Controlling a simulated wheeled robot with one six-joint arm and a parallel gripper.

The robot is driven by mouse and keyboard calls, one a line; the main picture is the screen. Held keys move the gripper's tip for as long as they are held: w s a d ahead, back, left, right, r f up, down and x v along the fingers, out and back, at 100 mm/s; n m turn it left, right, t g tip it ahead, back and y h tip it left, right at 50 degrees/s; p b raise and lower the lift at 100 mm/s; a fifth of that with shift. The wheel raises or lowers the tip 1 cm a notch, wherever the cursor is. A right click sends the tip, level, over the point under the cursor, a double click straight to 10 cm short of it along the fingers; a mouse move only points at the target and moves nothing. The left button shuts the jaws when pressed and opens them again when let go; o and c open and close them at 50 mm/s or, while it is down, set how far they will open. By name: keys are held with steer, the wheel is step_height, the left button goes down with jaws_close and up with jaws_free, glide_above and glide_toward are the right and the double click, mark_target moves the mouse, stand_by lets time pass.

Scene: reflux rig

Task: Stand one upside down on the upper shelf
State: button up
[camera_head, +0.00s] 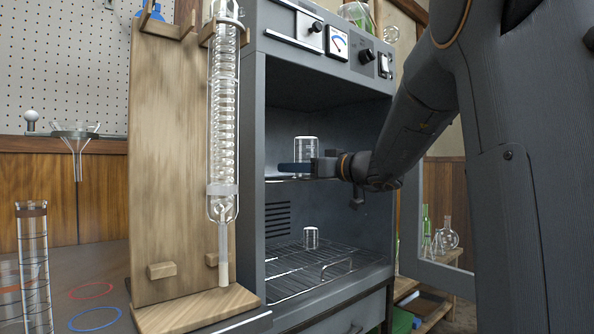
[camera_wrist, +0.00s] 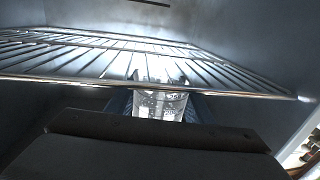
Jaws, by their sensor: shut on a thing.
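My gripper (camera_head: 297,168) reaches into the open grey oven (camera_head: 330,100) from the right, its blue fingers shut on a clear glass beaker (camera_head: 306,146). The beaker is upright on its axis at the height of the upper shelf (camera_head: 275,179); which end is its mouth is hard to tell. In the wrist view the beaker (camera_wrist: 161,104) is between the fingers at the front edge of the wire upper shelf (camera_wrist: 60,80). Whether it touches the shelf is unclear. A second, smaller-looking glass beaker (camera_head: 311,238) stands on the lower wire shelf (camera_head: 290,280).
The oven door (camera_head: 440,280) hangs open at the right. A glass condenser (camera_head: 222,120) on a wooden stand (camera_head: 170,160) is close to the oven's left side. The upper shelf looks bare in the wrist view. Glass flasks (camera_head: 446,236) stand behind the door.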

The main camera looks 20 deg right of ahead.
steer(key=shift+f, duration=0.1)
steer(key=o, duration=1.1)
steer(key=shift+o, duration=0.2)
steer(key=p+v, duration=0.1)
steer(key=v, duration=0.6)
steer(key=shift+s+d, duration=0.2)
steer(key=shift+s, duration=0.15)
